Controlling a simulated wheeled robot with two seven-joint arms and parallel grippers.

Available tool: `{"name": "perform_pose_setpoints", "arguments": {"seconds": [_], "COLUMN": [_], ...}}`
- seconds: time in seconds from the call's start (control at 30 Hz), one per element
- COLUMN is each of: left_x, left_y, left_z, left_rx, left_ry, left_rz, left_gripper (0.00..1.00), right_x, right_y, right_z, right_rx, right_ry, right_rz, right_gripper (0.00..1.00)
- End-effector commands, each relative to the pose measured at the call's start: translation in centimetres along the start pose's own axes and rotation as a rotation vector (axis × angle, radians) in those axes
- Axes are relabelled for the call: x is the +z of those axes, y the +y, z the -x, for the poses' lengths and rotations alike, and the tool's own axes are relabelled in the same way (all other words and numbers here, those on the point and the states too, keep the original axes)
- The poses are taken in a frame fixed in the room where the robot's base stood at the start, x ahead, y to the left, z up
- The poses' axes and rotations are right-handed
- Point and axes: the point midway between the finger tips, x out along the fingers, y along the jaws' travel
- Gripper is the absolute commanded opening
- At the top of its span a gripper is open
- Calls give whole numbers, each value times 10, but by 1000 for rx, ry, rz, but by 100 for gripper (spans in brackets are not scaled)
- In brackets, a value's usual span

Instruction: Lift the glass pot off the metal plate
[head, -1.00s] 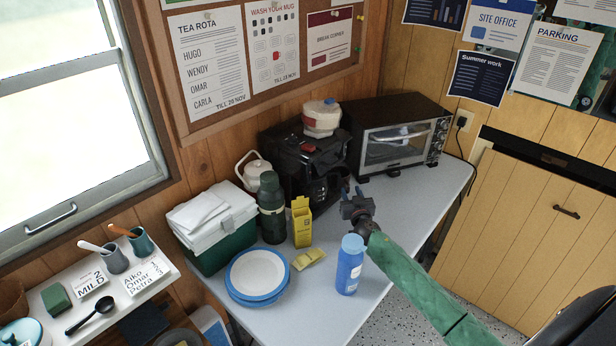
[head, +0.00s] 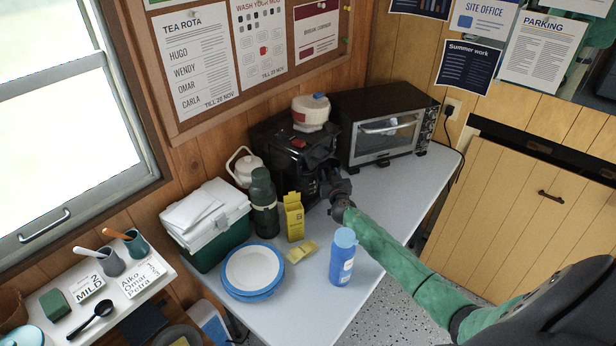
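The black coffee machine (head: 268,138) stands at the back of the table against the corner. The glass pot (head: 309,188) shows only as a dark shape with pale marks low in the machine's front; my gripper partly covers it. The metal plate under it is hidden. My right gripper (head: 327,176) is at the machine's front, right beside the pot. Its fingers are dark against the dark machine, so I cannot tell whether they are open or touch the pot's handle. My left gripper is out of view.
A toaster oven (head: 384,160) stands right of the machine. A blue bottle (head: 342,262) is close to my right forearm. A yellow carton (head: 293,217), a green flask (head: 263,196) and blue-rimmed plates (head: 254,268) stand left. The table's right part (head: 412,190) is clear.

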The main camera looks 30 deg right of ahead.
Motion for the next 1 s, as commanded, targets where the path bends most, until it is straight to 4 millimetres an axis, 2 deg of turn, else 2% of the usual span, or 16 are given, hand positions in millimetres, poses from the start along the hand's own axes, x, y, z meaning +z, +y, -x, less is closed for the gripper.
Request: {"name": "perform_pose_setpoints", "arguments": {"seconds": [0.17, 0.47, 0.6, 0.67, 1.0], "left_x": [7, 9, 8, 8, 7], "left_y": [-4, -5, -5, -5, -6], "left_z": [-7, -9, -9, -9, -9], "left_rx": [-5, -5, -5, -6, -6], "left_ry": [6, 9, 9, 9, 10], "left_rz": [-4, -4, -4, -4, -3], "left_gripper": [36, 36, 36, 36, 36], "right_x": [-2, 0, 0, 0, -1], "right_y": [0, 0, 0, 0, 0], "right_z": [-14, -16, -16, -16, -16], "right_rx": [-1, 0, 0, 0, 0], "right_ry": [1, 0, 0, 0, 1], "right_rz": [1, 0, 0, 0, 0], "right_gripper": [36, 36, 9, 0, 0]}}
